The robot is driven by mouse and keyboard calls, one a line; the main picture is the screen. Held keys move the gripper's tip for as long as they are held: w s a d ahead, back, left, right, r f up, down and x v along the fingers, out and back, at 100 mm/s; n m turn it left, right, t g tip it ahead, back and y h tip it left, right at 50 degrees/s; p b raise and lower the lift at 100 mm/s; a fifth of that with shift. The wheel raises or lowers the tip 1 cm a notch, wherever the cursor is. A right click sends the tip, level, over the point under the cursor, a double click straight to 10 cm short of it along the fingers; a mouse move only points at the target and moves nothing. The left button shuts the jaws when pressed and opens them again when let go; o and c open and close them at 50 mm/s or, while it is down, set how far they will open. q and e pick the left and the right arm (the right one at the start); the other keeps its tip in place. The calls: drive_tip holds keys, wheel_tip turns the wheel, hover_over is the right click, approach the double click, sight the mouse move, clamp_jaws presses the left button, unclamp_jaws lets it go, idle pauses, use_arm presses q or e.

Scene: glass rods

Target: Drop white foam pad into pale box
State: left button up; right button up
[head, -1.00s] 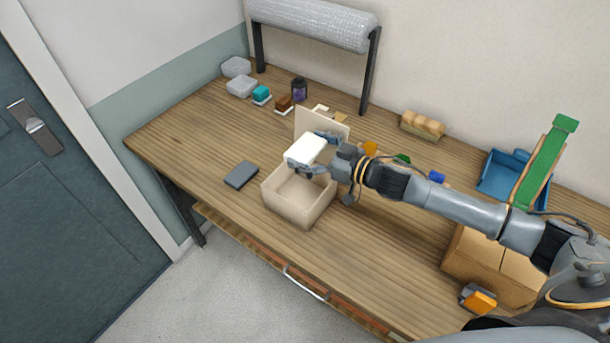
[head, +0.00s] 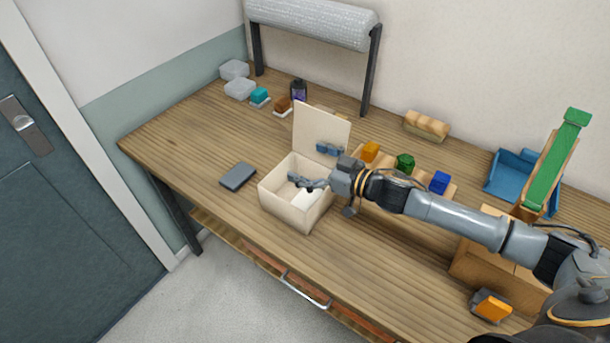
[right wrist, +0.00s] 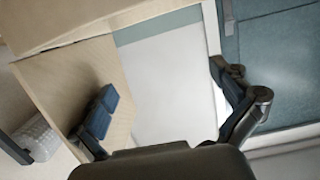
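The pale box (head: 287,216) stands on the wooden table with its lid (head: 318,128) raised at the back. The white foam pad (head: 304,199) lies inside the box, partly hidden by my right gripper. My right gripper (head: 313,166) is open and empty above the box, its fingers spread apart. In the right wrist view, the open fingers of the right gripper (right wrist: 165,92) show with nothing held between them. My left gripper is not in view.
A dark grey block (head: 238,176) lies left of the box. Orange (head: 369,152), green (head: 405,162) and blue (head: 439,181) pieces sit to the right, near my arm. A bubble-wrap roll (head: 312,24) stands at the back. The front left table is clear.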

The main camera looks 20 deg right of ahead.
drive_tip(key=v, duration=1.2)
idle(0.6)
